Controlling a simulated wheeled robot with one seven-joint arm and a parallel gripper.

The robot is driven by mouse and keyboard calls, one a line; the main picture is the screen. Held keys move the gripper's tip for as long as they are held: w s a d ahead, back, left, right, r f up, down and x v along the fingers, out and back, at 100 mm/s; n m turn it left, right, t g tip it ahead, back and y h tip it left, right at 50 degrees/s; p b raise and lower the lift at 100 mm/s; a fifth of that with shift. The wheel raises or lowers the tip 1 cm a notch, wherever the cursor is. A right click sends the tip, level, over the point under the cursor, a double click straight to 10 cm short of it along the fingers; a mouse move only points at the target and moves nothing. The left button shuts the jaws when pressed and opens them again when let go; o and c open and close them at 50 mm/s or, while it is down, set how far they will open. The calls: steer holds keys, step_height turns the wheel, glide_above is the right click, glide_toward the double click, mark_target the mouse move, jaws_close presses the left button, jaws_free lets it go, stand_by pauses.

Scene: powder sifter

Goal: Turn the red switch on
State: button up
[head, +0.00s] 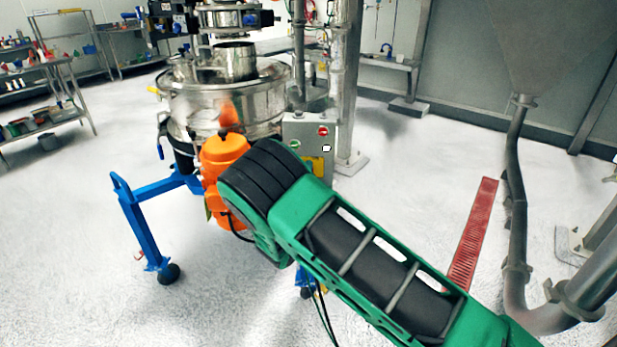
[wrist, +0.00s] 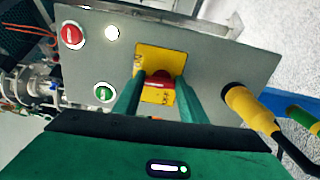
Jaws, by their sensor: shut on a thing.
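The red switch (wrist: 161,80) is a rotary knob on a yellow plate (wrist: 160,58), fixed to a grey control box (wrist: 215,62) in the wrist view. My gripper (wrist: 160,86) has its two green fingers on either side of the knob and is shut on it. The fingers hide part of the knob and the lower plate. In the head view the control box (head: 311,128) stands beside the steel sifter, with part of the yellow plate (head: 317,165) showing. My arm hides the knob and gripper there.
A red button (wrist: 72,35), a white lamp (wrist: 112,33) and a green button (wrist: 104,92) sit left of the knob. A yellow and black cable plug (wrist: 250,108) is at right. The sifter (head: 225,95) and orange motor (head: 222,155) stand left of the box.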

steer(key=shift+s+d+f+m, duration=0.1)
steer(key=shift+d+f+m, duration=0.05)
steer(key=shift+f+m, duration=0.2)
stand_by(0.3)
steer(key=o, duration=1.1)
steer(key=shift+r, duration=0.1)
steer(key=shift+c, duration=0.2)
steer(key=shift+r, duration=0.1)
steer(key=s+a, duration=0.1)
steer(key=s, duration=0.9)
steer(key=shift+s, duration=0.3)
steer(key=shift+a, duration=0.1)
